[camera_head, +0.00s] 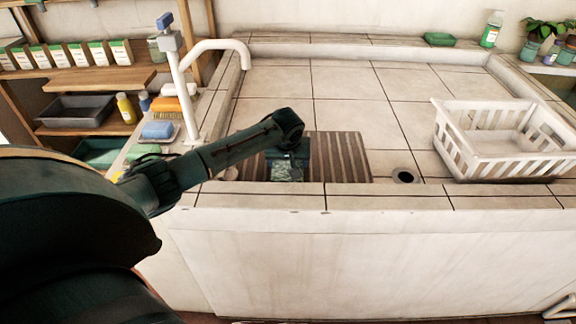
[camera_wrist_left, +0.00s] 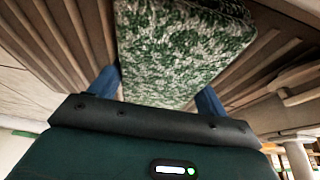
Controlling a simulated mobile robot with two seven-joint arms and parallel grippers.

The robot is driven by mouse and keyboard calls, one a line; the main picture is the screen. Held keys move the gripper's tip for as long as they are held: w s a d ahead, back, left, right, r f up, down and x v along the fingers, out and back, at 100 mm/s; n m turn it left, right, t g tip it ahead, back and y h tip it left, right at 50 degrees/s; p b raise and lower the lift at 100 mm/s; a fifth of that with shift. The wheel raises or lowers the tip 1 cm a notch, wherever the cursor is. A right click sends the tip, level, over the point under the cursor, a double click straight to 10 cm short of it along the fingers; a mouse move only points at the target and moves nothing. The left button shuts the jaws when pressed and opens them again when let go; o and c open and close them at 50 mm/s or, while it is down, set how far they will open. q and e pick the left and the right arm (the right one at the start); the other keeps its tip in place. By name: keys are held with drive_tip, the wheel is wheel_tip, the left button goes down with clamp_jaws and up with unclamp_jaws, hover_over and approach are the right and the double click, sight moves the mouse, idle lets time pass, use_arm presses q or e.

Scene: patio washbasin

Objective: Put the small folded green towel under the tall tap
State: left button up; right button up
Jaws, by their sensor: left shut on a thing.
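The green towel (camera_head: 284,173) is a folded, speckled green-and-white block, partly hidden by my left arm in the head view. It fills the upper middle of the left wrist view (camera_wrist_left: 180,48). My left gripper (camera_head: 287,160) points down and is shut on it, with one blue finger on each side in the wrist view (camera_wrist_left: 157,92). The towel is over the brown slatted mat (camera_head: 345,158) in the basin; I cannot tell if it touches. The tall tap (camera_head: 181,88) is white with a blue top; its curved spout reaches over the basin's left side. My right gripper is not in view.
A white slotted basket (camera_head: 505,153) stands at the basin's right. A dark drain hole (camera_head: 405,176) lies between mat and basket. The front rim (camera_head: 400,196) borders the basin. A sponge (camera_head: 158,130) and brushes sit on the left ledge. The tiled middle is clear.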

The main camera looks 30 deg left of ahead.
use_arm(q)
drive_tip(key=shift+c, duration=1.2)
drive_tip(key=shift+r, duration=0.15)
